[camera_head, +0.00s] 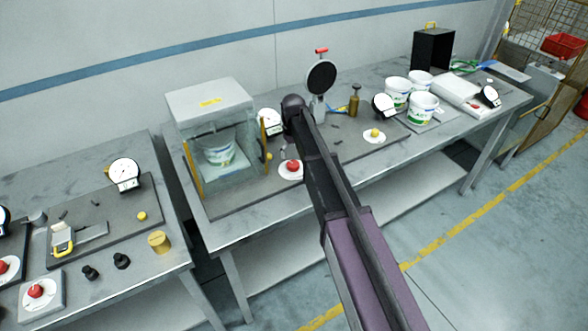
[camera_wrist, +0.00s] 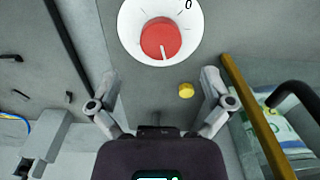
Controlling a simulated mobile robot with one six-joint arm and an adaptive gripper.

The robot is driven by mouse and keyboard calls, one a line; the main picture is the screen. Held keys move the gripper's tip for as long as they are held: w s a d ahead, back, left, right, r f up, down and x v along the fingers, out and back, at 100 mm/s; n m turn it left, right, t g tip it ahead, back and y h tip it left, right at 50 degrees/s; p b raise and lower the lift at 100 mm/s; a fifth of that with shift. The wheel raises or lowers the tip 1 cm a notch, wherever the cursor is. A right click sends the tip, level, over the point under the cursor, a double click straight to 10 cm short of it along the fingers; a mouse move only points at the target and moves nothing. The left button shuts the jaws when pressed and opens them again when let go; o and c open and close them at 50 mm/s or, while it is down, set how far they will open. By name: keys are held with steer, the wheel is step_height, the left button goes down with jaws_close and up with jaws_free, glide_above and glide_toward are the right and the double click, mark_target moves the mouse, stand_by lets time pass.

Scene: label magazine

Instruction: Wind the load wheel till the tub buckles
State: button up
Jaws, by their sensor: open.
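The load wheel is a red knob (camera_head: 292,166) on a white dial, just right of the clear case. In the wrist view the red knob (camera_wrist: 160,38) shows a white line pointing down, and a 0 stands at the dial's upper right. A white tub (camera_head: 218,152) with a green label sits inside the clear case (camera_head: 190,112); I see no clear buckle in it. In the wrist view part of the tub (camera_wrist: 300,125) shows at the right. My gripper (camera_wrist: 160,80) is open and empty, its fingertips short of the knob in the picture.
A yellow button (camera_wrist: 186,90) lies near the right finger. A yellow post (camera_wrist: 255,115) of the case stands to the right. A round gauge (camera_head: 270,122) is beside the case, partly behind my arm. More tubs (camera_head: 421,106) stand farther right. A left table (camera_head: 185,283) holds another gauge.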

mark_target(294, 163)
steer(key=shift+f+b, duration=2.7)
steer(key=shift+f, duration=0.35)
steer(key=c, duration=1.1)
steer(key=shift+d, duration=0.15)
steer(key=shift+c, duration=0.2)
